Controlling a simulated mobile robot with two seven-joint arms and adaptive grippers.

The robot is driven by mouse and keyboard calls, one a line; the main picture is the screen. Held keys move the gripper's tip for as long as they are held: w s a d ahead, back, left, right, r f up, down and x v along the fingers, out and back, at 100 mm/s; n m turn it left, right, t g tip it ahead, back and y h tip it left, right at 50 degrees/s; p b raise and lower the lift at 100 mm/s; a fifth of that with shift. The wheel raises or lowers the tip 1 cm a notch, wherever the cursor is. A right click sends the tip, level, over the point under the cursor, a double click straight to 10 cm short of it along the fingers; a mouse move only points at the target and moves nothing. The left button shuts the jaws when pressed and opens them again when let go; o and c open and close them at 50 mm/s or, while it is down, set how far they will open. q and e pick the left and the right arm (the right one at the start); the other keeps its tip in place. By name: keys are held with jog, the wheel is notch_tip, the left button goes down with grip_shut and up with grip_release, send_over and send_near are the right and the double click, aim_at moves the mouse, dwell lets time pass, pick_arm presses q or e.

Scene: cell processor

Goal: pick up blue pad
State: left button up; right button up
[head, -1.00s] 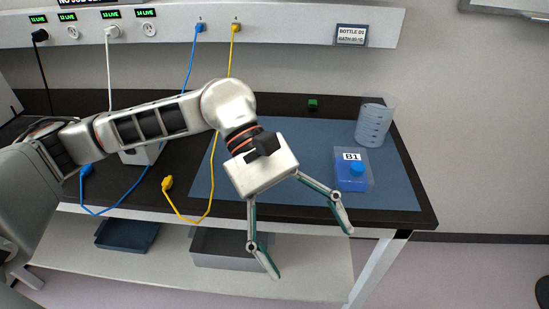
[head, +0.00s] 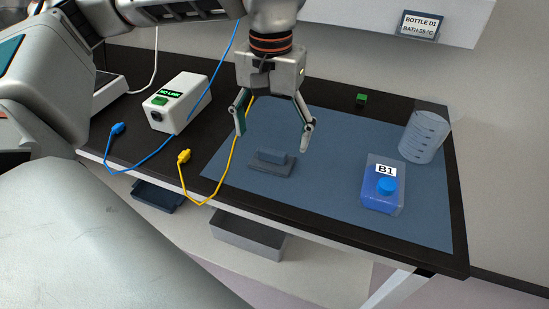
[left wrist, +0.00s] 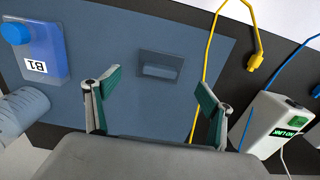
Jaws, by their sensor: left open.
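A small blue-grey pad (head: 271,164) with a raised block on top lies flat on a larger blue mat (head: 325,190). It also shows in the left wrist view (left wrist: 158,70), beyond the fingers and between them. My left gripper (head: 272,135) points down above the mat, behind and above the pad in the head view, apart from it. Its fingers are spread and empty. In the left wrist view the left gripper (left wrist: 157,90) has its two green-lined fingers wide apart. My right gripper is out of view.
A bottle marked B1 (head: 376,201) with a blue cap and a clear beaker (head: 423,138) stand at the right. A small green block (head: 361,99) is at the back. A white box (head: 177,102), a blue plug (head: 116,130) and a yellow plug (head: 184,157) lie left.

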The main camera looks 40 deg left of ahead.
aim_at(271, 152)
pick_arm(q)
jog(key=shift+f, duration=0.4)
notch_tip(271, 152, down, 4)
jog(key=shift+s+f+b, duration=0.15)
jog(key=shift+b, duration=0.25)
jog(key=shift+f, duration=0.1)
jog(key=c, duration=1.6)
jog(key=shift+c, duration=0.2)
jog(key=shift+r, duration=0.2)
notch_tip(271, 152, up, 20)
jog(key=p, duration=0.3)
jog(key=shift+p, duration=0.4)
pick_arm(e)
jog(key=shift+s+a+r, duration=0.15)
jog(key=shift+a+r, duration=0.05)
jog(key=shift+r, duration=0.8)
